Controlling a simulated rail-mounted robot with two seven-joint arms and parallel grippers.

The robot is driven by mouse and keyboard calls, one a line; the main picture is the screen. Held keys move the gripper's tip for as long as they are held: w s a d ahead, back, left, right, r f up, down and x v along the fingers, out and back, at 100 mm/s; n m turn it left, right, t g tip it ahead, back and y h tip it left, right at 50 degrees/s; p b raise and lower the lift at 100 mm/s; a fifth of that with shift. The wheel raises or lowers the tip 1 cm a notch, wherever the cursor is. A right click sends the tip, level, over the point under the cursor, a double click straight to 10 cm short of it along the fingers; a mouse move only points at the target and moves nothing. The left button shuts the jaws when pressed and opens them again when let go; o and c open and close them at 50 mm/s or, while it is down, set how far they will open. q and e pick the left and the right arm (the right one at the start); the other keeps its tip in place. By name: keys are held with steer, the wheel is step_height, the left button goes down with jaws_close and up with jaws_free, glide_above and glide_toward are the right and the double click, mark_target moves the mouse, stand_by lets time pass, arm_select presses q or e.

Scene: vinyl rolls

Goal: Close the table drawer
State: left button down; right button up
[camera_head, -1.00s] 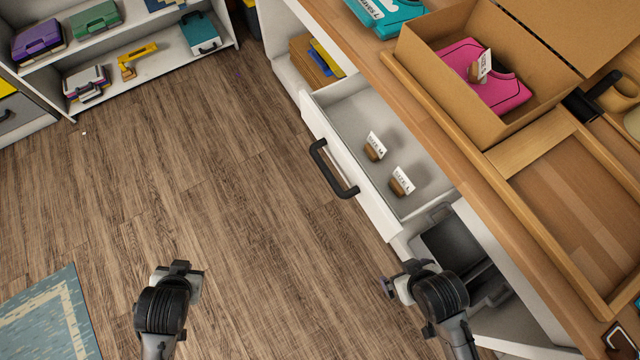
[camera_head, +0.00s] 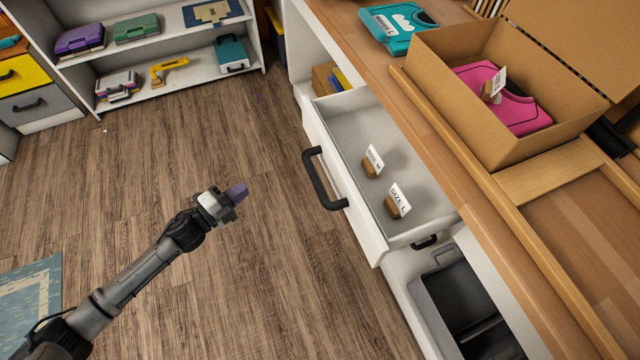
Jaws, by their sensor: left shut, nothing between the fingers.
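The white table drawer (camera_head: 345,190) stands pulled out from the wooden-topped table (camera_head: 480,205). Its dark bar handle (camera_head: 322,180) faces left, toward the open floor. Inside lie two wooden clips with cards, one marked size L (camera_head: 397,201) and another (camera_head: 372,162) behind it. My left gripper (camera_head: 236,192) is shut and empty, above the floor to the left of the handle and apart from it. My right gripper is out of view.
A second compartment with a dark bin (camera_head: 470,300) is below and right of the drawer. Shelves (camera_head: 200,82) stand at the back left. The floor (camera_head: 200,270) before the drawer is clear.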

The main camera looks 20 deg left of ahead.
arm_select(q)
steer(key=s+d+r+m+g+h, duration=0.3)
steer(key=s+d+r+m+h, duration=0.15)
steer(key=m+h, duration=0.3)
steer(key=p+x, duration=0.2)
steer(key=x, duration=1.2)
steer(key=shift+w+d+f+p, duration=0.15)
steer(key=shift+d+f+p, duration=0.1)
steer(key=shift+p, duration=0.1)
